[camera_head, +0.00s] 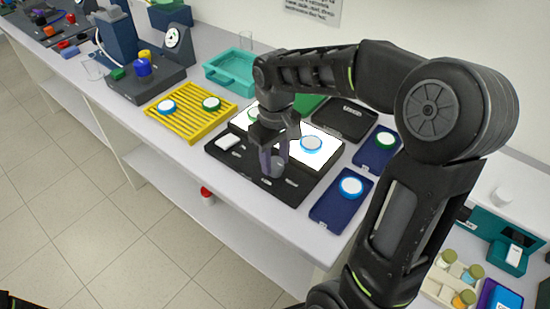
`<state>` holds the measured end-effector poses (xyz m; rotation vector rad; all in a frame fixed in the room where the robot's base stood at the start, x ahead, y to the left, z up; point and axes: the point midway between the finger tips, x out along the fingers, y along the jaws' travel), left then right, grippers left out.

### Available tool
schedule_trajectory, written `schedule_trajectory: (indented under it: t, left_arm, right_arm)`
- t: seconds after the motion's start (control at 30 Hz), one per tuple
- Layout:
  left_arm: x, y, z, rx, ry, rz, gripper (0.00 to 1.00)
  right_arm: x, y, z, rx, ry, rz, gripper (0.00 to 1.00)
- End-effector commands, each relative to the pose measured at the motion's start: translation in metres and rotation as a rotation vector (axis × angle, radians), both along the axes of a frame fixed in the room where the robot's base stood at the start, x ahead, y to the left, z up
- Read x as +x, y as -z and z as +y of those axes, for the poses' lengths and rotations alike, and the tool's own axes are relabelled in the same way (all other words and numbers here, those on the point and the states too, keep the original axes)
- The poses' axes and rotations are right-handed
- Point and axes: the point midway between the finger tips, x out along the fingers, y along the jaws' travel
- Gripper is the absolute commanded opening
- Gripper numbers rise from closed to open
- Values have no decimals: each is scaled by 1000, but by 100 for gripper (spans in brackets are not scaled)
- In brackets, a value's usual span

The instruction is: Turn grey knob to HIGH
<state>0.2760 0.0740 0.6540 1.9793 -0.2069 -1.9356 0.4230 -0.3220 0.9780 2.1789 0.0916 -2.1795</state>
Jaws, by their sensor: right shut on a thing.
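A black light box (240,172) with a bright white lit panel sits on the white bench in the middle of the head view. My right gripper (272,165) points down over the box's front control strip and is shut on the grey knob (277,168). The fingers and wrist hide part of the knob. Its pointer and any HIGH mark are too small to read. My left gripper is not in view.
White-and-blue round dishes (311,145) lie on the lit panel and on a navy tray (329,213) at right. A yellow slatted rack (190,123) and a teal tray (233,69) stand to the left.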

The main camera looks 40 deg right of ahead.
Motion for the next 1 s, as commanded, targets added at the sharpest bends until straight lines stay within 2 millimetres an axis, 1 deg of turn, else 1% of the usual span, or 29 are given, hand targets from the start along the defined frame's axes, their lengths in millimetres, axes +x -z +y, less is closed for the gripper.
schedule_trajectory:
  t: [0.23, 0.27, 0.5, 0.8, 0.87, 1.0]
  left_arm:
    - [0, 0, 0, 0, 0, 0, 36]
    - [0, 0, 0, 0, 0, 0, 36]
    - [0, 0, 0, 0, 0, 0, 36]
    - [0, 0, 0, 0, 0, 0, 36]
    - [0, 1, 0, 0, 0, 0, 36]
    - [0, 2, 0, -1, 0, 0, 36]
  right_arm:
    - [1, -1, 0, -2, -3, -3, 0]
    - [1, -1, 0, -2, -3, -3, 41]
    - [0, -1, 0, -1, -1, -2, 60]
    - [0, -2, 0, -1, 0, -1, 61]
    - [1, -5, 0, -1, 0, -1, 61]
    - [1, -20, 0, -2, 0, -3, 61]
